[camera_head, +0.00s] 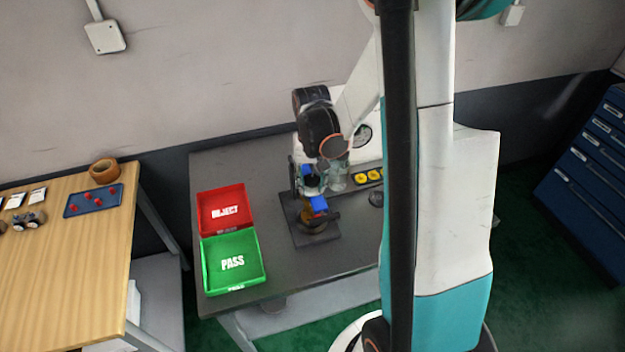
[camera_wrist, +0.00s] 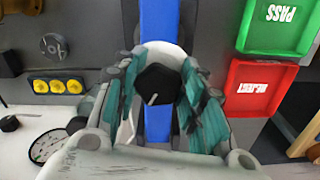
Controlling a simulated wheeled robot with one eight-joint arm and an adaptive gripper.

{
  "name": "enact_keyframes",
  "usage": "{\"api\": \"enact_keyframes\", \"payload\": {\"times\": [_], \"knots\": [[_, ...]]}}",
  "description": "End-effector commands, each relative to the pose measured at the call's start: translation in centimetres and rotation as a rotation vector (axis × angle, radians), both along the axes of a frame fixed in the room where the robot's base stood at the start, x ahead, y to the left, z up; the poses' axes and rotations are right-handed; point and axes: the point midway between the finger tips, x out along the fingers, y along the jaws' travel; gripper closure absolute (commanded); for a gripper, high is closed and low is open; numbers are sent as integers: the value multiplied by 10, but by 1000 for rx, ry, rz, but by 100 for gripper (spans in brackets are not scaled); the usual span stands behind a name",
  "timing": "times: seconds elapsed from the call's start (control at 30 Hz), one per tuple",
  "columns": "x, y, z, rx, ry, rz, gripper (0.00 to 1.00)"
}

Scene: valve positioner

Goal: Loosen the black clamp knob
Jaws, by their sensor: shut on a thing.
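The black clamp knob (camera_wrist: 158,84) shows in the middle of the wrist view, dark and faceted with a short pale line on its face. My gripper (camera_wrist: 155,95) has its teal-padded fingers on the left and right of the knob, shut on it. A blue part (camera_wrist: 158,20) runs behind the knob. In the head view my gripper (camera_head: 318,182) is over the fixture on the grey table, and the knob is hard to make out there. The fixture's dark base (camera_head: 318,238) and a blue block (camera_head: 318,205) show below my gripper.
A red REJECT tray (camera_head: 224,210) and a green PASS tray (camera_head: 232,262) lie left of the fixture. A strip with yellow buttons (camera_head: 368,177) and a dark round knob (camera_head: 376,198) are to its right. A wooden table (camera_head: 70,260) stands at far left.

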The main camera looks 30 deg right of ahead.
Motion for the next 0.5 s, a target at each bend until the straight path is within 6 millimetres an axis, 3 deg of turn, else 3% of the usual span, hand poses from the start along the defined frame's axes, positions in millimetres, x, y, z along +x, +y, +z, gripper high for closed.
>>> {"api": "enact_keyframes", "payload": {"times": [0.37,0.5], "knots": [[1,-1,-4,-5,-3,476,100],[1,-1,-3,-6,-3,652,92]]}}
